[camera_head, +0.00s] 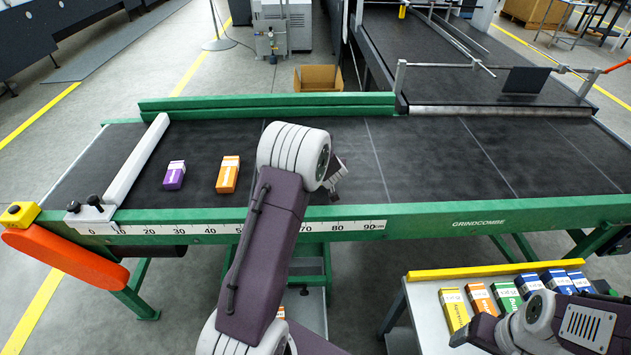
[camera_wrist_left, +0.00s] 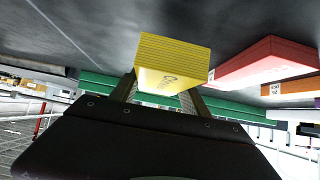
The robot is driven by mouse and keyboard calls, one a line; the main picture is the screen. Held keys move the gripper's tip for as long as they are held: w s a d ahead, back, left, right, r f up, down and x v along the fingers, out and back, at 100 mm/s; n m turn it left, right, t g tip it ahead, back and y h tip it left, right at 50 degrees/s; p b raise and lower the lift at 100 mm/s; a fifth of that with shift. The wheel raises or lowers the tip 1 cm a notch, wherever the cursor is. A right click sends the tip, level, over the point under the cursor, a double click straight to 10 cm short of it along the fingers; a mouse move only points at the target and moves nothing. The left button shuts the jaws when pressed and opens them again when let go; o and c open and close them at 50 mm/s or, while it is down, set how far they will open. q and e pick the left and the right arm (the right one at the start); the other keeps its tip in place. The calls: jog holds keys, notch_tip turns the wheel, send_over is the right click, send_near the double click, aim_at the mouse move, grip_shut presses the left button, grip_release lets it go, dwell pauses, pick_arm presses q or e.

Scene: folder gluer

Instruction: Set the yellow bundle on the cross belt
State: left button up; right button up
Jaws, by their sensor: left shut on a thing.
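In the left wrist view my left gripper (camera_wrist_left: 158,92) is shut on a yellow bundle (camera_wrist_left: 172,52), one finger on each side of it. The dark cross belt fills the background behind it; I cannot tell whether the bundle touches it. In the head view my left arm reaches over the middle of the cross belt (camera_head: 430,150), and its wrist hides the held bundle. A red bundle (camera_wrist_left: 265,62) lies on the belt beside the yellow one, with an orange bundle (camera_wrist_left: 292,90) beyond it.
On the belt's left part lie a purple bundle (camera_head: 174,175) and an orange bundle (camera_head: 228,174), near a white crossbar (camera_head: 138,160). A side table (camera_head: 428,312) at lower right holds several bundles, including another yellow one (camera_head: 453,308). The belt's right part is clear.

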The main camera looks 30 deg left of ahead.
pick_arm(q)
jog(key=shift+a+f, duration=0.7)
jog(key=shift+a, duration=0.6)
notch_tip(320, 180, down, 4)
jog(key=shift+r+b, duration=0.15)
jog(key=shift+b, duration=1)
jog(key=shift+w+f, duration=0.1)
jog(key=shift+f, duration=0.1)
pick_arm(e)
notch_tip(320, 180, down, 3)
